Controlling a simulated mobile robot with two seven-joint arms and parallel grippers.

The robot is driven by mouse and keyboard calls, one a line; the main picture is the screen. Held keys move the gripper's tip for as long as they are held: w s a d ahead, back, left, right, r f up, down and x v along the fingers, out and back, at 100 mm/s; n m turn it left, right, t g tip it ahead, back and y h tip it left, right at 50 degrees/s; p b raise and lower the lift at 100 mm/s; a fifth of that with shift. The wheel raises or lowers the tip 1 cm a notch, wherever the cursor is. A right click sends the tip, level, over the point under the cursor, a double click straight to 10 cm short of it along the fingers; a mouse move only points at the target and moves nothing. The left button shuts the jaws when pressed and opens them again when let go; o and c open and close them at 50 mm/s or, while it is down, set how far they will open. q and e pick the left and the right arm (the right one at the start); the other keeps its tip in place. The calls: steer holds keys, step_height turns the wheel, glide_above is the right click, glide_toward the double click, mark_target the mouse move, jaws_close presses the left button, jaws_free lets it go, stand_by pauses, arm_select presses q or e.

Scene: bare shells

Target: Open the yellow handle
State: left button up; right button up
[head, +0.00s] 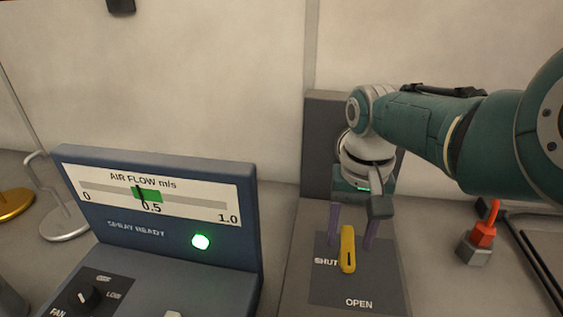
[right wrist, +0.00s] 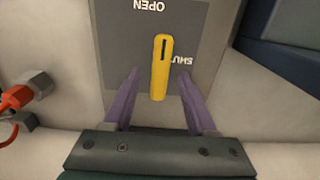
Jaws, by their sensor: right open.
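The yellow handle (head: 347,250) is mounted on a dark grey plate (head: 325,288) marked SHUT and OPEN. Its black-slotted end points toward the front of the plate. In the head view SHUT is just left of that end and OPEN is below it, apart from it. My right gripper (head: 350,244) is open, pointing down, with one purple finger on each side of the handle. In the right wrist view the handle (right wrist: 160,65) lies between the open fingers (right wrist: 159,80), with a gap on both sides. Whether the fingertips touch the plate is unclear. My left gripper is out of view.
A blue air-flow console (head: 160,240) with a lit green lamp (head: 200,242) and a fan knob stands to the left. An orange-and-grey object (head: 481,240) lies to the right, and a gold round base (head: 14,203) at far left. A wall rises behind.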

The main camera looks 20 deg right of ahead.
mark_target(348, 241)
step_height(348, 241, up, 9)
steer(key=p, duration=0.4)
steer(key=shift+r, duration=0.1)
